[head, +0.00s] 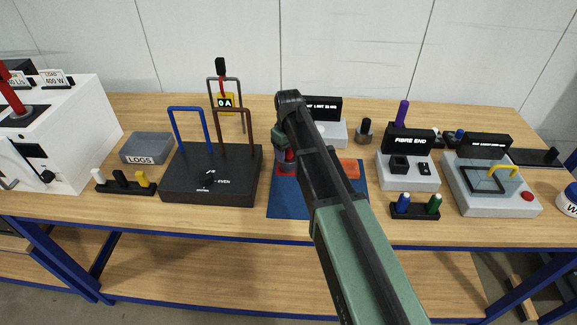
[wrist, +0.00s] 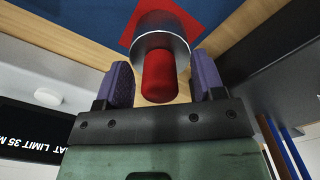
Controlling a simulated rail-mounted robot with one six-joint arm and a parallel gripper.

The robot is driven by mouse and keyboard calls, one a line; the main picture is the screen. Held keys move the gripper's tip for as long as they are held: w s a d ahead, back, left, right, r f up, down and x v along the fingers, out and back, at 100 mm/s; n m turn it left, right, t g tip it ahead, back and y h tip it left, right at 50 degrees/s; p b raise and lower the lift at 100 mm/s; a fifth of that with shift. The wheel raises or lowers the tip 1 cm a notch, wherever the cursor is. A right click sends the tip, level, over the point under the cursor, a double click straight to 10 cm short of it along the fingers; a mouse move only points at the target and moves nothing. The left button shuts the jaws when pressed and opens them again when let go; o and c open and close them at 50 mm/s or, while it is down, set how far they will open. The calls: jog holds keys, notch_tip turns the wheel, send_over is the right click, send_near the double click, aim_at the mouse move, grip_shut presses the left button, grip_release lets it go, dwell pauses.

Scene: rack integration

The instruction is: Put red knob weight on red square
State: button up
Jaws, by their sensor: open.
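The red knob weight is a metal cylinder with a red knob (wrist: 159,78), seen close in the wrist view. Its metal body (wrist: 160,42) is over the red square (wrist: 203,13) on the blue mat and appears to stand on it; the contact is hidden. My gripper (wrist: 162,76) is open, with one purple-padded finger on each side of the knob and a visible gap to both. In the head view my arm partly covers the weight and the red square (head: 286,169).
An orange square (head: 348,169) lies at the right of the blue mat (head: 290,205). A black box with tall blue and brown handles (head: 212,185) stands close on the left. Behind is a grey-white device with a black sign (head: 325,108); the FIBRE END device (head: 410,170) is to the right.

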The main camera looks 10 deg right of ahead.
notch_tip(320, 180, up, 11)
jog(key=p, duration=1.1)
jog(key=shift+f, duration=0.1)
jog(key=s+f+m+b, duration=0.2)
jog(key=s, duration=0.9)
jog(key=s+a+f+m+b, duration=0.1)
jog(key=s+m+b, duration=0.1)
jog(key=s, duration=0.9)
jog(key=shift+s+f+m, duration=0.3)
jog(key=shift+f+m, duration=0.05)
jog(key=shift+m, duration=0.35)
